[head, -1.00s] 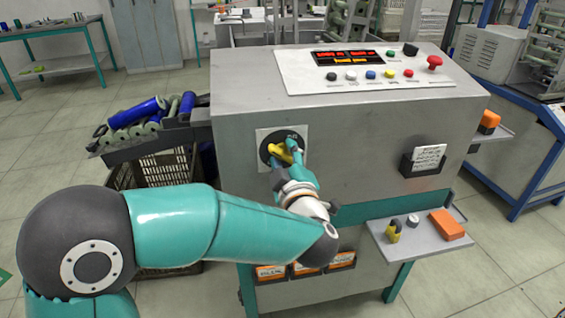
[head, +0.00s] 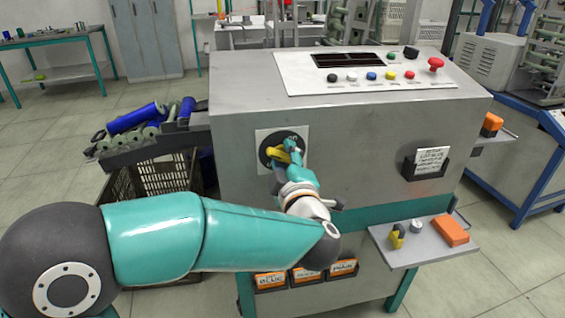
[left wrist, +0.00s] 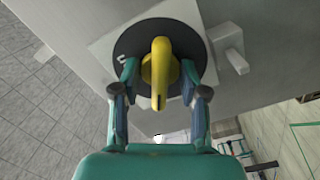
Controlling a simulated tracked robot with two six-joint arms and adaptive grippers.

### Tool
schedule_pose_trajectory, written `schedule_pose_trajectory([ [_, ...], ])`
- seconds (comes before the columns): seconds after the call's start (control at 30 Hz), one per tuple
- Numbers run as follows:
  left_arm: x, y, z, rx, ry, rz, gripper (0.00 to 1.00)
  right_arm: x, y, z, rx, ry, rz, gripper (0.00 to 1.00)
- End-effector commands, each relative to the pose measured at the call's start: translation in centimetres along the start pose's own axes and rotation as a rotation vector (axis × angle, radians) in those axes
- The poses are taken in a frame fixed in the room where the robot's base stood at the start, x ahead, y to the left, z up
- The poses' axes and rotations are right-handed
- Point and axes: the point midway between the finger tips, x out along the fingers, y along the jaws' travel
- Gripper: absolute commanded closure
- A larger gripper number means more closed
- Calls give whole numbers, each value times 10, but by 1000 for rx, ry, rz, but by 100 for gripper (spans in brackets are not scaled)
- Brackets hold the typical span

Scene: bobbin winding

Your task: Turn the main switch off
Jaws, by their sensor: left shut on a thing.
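The main switch has a yellow handle (left wrist: 160,68) on a round black dial and a pale square plate (head: 263,135) on the front of the grey machine (head: 350,140). My left gripper (head: 286,155) is at the switch, shut on the yellow handle. In the left wrist view the fingers of my left gripper (left wrist: 160,85) stand on both sides of the handle. Part of the dial lettering is hidden. The machine's display (head: 347,60) is dark. My right gripper is not in view.
A red mushroom button (head: 436,65) and several coloured buttons sit on the machine's top panel. A small shelf (head: 400,257) at lower right holds an orange block (head: 450,230). Blue bobbins (head: 135,117) lie in a tray at left, above a crate (head: 165,175).

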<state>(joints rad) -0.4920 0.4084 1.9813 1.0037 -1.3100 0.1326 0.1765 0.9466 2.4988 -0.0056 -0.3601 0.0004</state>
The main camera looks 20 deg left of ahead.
Motion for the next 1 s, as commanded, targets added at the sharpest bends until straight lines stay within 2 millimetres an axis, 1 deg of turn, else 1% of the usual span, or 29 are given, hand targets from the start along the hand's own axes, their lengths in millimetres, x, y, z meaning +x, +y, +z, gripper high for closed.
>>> schedule_pose_trajectory([
  [0.03, 0, -3, 1, -16, 1, -1, 98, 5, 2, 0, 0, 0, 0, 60],
  [0.63, 0, -3, 1, -213, 1, -1, 98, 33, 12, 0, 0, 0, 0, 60],
  [0.8, 0, -2, 0, -250, 1, -3, 98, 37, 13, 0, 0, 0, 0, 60],
  [1.0, 0, -1, 0, -255, 1, -3, 98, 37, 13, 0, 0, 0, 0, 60],
])
